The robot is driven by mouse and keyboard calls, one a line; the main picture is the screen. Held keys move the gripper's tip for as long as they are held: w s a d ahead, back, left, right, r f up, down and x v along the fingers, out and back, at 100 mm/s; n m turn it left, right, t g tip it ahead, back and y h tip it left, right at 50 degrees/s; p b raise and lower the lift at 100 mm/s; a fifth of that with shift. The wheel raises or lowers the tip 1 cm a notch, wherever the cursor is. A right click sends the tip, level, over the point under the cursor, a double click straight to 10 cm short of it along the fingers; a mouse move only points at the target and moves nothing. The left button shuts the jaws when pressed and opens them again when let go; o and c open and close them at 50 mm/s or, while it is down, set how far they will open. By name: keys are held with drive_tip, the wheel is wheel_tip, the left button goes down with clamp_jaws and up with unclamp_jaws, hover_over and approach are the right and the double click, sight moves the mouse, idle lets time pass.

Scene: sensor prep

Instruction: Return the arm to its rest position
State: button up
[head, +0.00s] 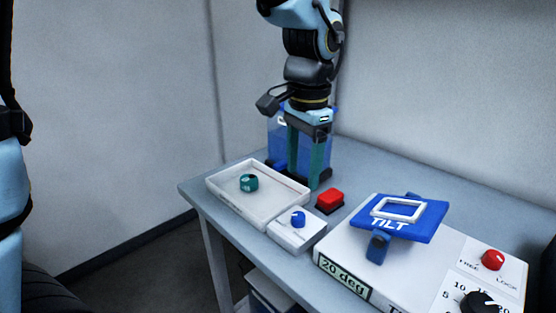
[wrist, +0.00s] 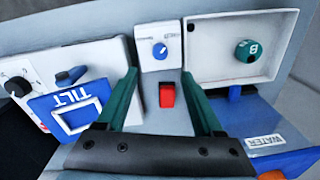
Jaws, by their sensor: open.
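My gripper (head: 303,178) hangs from the arm at the back of the table, its two green fingers pointing down. The fingers are apart with nothing held between them. In the wrist view, my gripper (wrist: 159,78) shows the two fingers spread, with a red block-shaped button (wrist: 167,95) on the table visible between them. The same red button (head: 330,200) is in front of and right of the fingers in the head view. The fingertips' exact height above the table is hard to tell.
A blue container (head: 278,135), labelled WATER in the wrist view (wrist: 264,141), stands behind the fingers. Nearby are a small blue-knob box (head: 290,236) and a white box (head: 345,262) with a blue TILT plate (head: 425,225).

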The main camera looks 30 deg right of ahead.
drive_tip(key=w+a+f+n, duration=0.3)
drive_tip(key=w+a+n, duration=0.4)
drive_tip(key=w+a, duration=0.65)
drive_tip(key=a+f+n, duration=0.2)
drive_tip(key=a+n, duration=0.2)
drive_tip(key=a, duration=0.7)
drive_tip(key=a+f+n+t, duration=0.1)
drive_tip(key=a+n, duration=0.4)
drive_tip(key=a, duration=0.5)
drive_tip(key=shift+a+f, duration=0.4)
drive_tip(key=shift+f, duration=0.1)
